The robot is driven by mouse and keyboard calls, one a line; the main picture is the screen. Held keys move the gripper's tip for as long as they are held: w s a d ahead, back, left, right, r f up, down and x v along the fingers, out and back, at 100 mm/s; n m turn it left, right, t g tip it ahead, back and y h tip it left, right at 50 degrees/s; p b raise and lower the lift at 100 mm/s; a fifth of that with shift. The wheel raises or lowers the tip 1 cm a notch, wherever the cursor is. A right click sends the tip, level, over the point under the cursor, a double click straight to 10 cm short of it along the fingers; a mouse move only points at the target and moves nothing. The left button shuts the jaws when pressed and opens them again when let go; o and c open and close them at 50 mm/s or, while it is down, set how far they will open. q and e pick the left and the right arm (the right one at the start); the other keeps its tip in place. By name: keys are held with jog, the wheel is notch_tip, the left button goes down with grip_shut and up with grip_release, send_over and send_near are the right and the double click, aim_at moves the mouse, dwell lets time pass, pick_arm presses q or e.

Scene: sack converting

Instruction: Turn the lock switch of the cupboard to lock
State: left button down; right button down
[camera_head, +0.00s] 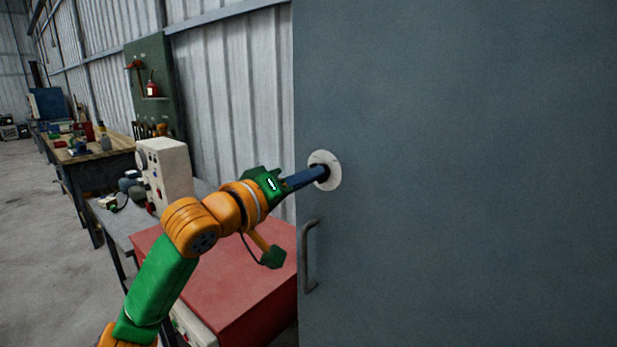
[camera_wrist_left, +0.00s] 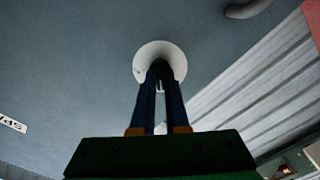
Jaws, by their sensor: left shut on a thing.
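The cupboard (camera_head: 450,190) is a large blue-grey door face filling the right of the head view. Its lock switch has a round white plate (camera_head: 334,171) near the door's left edge, above the handle. The plate also shows in the left wrist view (camera_wrist_left: 152,52). My left gripper (camera_head: 320,174) reaches the plate from the left, its blue fingers shut on the switch knob at the plate's middle. The fingers (camera_wrist_left: 160,72) hide most of the knob, so its turn angle cannot be told. My right gripper is not in view.
A dark bar handle (camera_head: 309,256) sits on the door below the switch. A red box (camera_head: 240,280) stands below my left arm. A grey bench with a white control box (camera_head: 166,172) and a wooden workbench (camera_head: 95,150) stand to the left.

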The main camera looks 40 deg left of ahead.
pick_arm(q)
jog(key=shift+r, duration=0.1)
jog(key=c, duration=0.9)
grip_release()
jog(key=shift+a, duration=0.1)
jog(key=s+b, duration=0.1)
jog(key=s, duration=0.1)
jog(key=s+b, duration=0.1)
jog(key=s, duration=0.1)
jog(key=s+b, duration=0.2)
jog(key=s, duration=0.1)
jog(key=shift+s+a, duration=0.1)
jog(key=shift+a, duration=0.15)
